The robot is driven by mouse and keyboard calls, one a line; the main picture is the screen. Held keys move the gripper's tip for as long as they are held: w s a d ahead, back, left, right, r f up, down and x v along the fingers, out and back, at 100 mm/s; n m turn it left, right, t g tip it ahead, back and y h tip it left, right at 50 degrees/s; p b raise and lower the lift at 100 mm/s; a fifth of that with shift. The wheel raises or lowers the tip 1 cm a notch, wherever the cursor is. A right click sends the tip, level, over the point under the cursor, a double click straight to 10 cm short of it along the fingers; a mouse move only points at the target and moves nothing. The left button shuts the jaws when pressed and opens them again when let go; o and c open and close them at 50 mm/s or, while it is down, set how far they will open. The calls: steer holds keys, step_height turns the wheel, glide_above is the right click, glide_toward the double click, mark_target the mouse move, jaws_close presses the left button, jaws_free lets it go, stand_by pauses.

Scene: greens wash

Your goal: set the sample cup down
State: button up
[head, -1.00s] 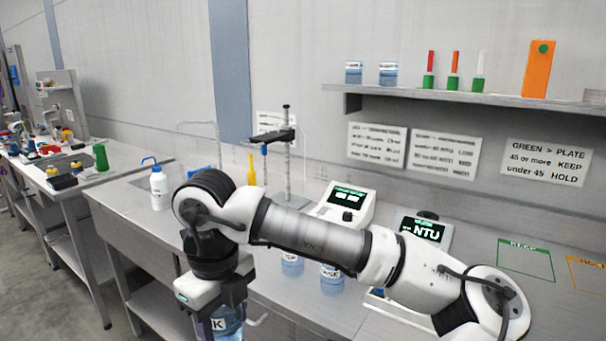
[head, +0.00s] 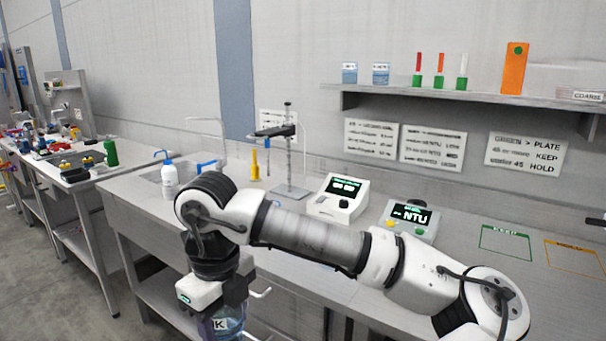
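The sample cup (head: 226,327) is a clear cup with bluish contents and a white label, on which a letter K shows. It is at the bottom of the head view, partly cut off by the frame edge. My gripper (head: 222,311) points down with its fingers around the cup's upper part, and appears shut on it. The cup hangs in front of the bench's front edge, over the lower shelf area. The cup's base is out of view.
The grey bench (head: 458,262) has a meter reading NTU (head: 411,219), another white instrument (head: 338,199), a stand (head: 288,160) and a wash bottle (head: 169,180). Green (head: 505,242) and orange (head: 575,257) outlined areas are bare at right. My arm hides part of the bench.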

steer(key=w+d+f+n, duration=0.2)
steer(key=w+f+n, duration=0.2)
steer(key=f, duration=0.5)
steer(key=w+d+f+n, duration=0.2)
steer(key=w+f+n, duration=0.15)
steer(key=f, duration=0.45)
steer(key=w+d+f+n, duration=0.1)
steer(key=w+f+n, duration=0.25)
steer(key=f, duration=0.55)
steer(key=s+d+f+n, duration=0.2)
steer(key=f+n, duration=0.4)
steer(key=f, duration=0.6)
steer(key=s+d+f+n, duration=0.2)
steer(key=d+f+n, duration=0.3)
steer(key=f, duration=0.8)
steer(key=n, duration=0.2)
steer(key=shift+n, duration=0.3)
steer(key=shift+d, duration=0.15)
steer(key=w+r, duration=0.4)
steer(key=r, duration=0.1)
steer(key=shift+w+r, duration=0.15)
steer(key=shift+r, duration=0.05)
